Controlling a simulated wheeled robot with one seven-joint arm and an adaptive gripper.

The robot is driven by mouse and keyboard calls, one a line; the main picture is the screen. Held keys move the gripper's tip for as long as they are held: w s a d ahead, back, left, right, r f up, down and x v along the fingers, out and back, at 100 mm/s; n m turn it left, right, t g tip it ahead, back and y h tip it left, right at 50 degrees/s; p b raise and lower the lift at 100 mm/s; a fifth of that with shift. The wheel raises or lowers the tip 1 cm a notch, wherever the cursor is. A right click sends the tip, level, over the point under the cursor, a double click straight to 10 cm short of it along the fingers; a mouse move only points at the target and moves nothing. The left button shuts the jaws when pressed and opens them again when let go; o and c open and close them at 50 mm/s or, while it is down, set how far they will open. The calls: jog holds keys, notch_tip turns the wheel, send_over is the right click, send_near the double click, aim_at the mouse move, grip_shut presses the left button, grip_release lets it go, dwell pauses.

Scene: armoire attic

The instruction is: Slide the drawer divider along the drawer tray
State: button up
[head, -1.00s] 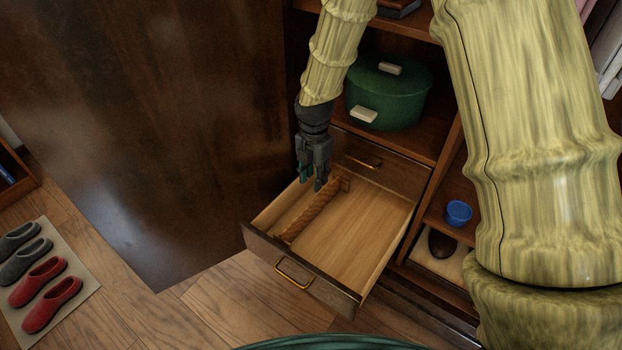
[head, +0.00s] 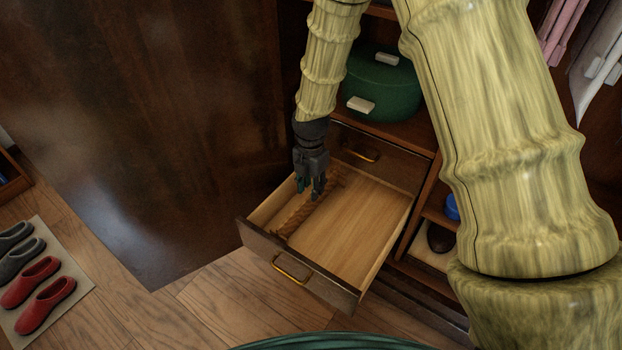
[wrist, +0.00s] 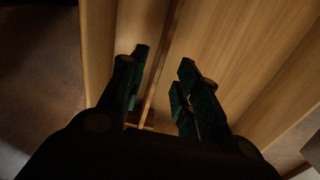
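The open drawer tray (head: 345,228) has a pale wood floor and a dark front with a brass handle. The drawer divider (head: 294,217), a brown twisted-looking strip, runs front to back near the tray's left side. My gripper (head: 311,193) points down over the divider's rear half, and its fingers hide part of it. In the wrist view, the two teal-padded fingers of my gripper (wrist: 164,58) are apart. The divider (wrist: 152,98) shows as a thin strip between them, nearer the left finger. I cannot tell whether either finger touches it.
A green lidded pot (head: 381,88) stands on the shelf behind the drawer. A large dark wood panel (head: 150,110) is at left. Slippers (head: 38,290) lie on a mat. The tray's right side is empty.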

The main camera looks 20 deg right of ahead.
aim_at(311, 204)
jog(key=shift+f+b, duration=0.5)
jog(key=shift+f, duration=1.65)
grip_shut()
